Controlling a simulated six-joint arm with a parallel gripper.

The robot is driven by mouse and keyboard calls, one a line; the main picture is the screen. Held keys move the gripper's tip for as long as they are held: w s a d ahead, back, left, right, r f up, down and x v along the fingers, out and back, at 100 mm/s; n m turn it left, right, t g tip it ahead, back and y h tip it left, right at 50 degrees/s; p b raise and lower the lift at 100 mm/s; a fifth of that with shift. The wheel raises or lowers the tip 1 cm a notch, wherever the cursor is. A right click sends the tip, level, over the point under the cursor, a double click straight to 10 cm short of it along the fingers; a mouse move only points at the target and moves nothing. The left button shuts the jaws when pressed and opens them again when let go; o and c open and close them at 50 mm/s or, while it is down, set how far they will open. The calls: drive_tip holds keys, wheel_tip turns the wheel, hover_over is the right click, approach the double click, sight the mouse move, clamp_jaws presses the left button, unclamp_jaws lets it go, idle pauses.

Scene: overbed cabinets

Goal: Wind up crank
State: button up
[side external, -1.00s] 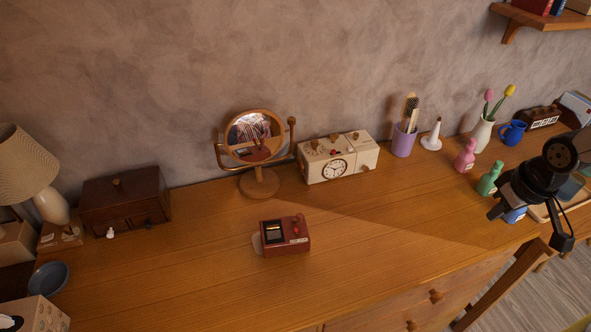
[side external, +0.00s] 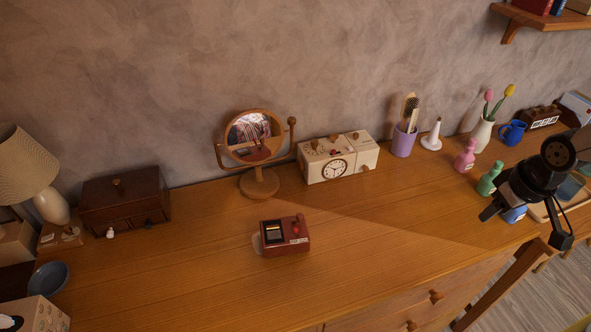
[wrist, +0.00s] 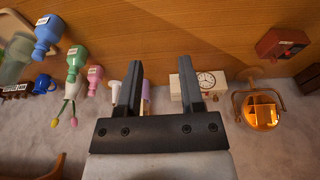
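No crank is clear enough to pick out with certainty. A small dark red box (side external: 285,238) with a dark window on top stands alone mid-desk. A pale flat part shows at its left side. The box also shows at the upper right of the wrist view (wrist: 282,42). A dark brown wooden chest (side external: 125,200) with a top knob stands at the left by the wall. My gripper (side external: 493,209) is at the right over the desk, near the bottles and far from the red box. In the wrist view its two fingers (wrist: 160,64) are apart with nothing between them.
A cream clock box (side external: 338,160) and a round wooden mirror (side external: 259,184) stand behind the red box. A purple cup (side external: 403,142), a pink bottle (side external: 465,157) and a green bottle (side external: 489,180) stand toward the right. The desk (side external: 390,240) is clear right of the red box.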

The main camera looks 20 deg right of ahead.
drive_tip(key=w+a+n, duration=0.4)
drive_tip(key=w+n, duration=0.3)
drive_tip(key=w, duration=0.1)
drive_tip(key=shift+a+r+g, duration=0.15)
drive_tip(key=shift+r+g, duration=0.1)
drive_tip(key=shift+g, duration=0.05)
drive_tip(key=n+g, duration=0.2)
drive_tip(key=n, duration=2.4)
hover_over(299, 215)
wheel_tip(299, 215, down, 6)
drive_tip(key=shift+f, duration=0.1)
drive_tip(key=shift+f, duration=3.85)
drive_tip(key=shift+c, duration=0.2)
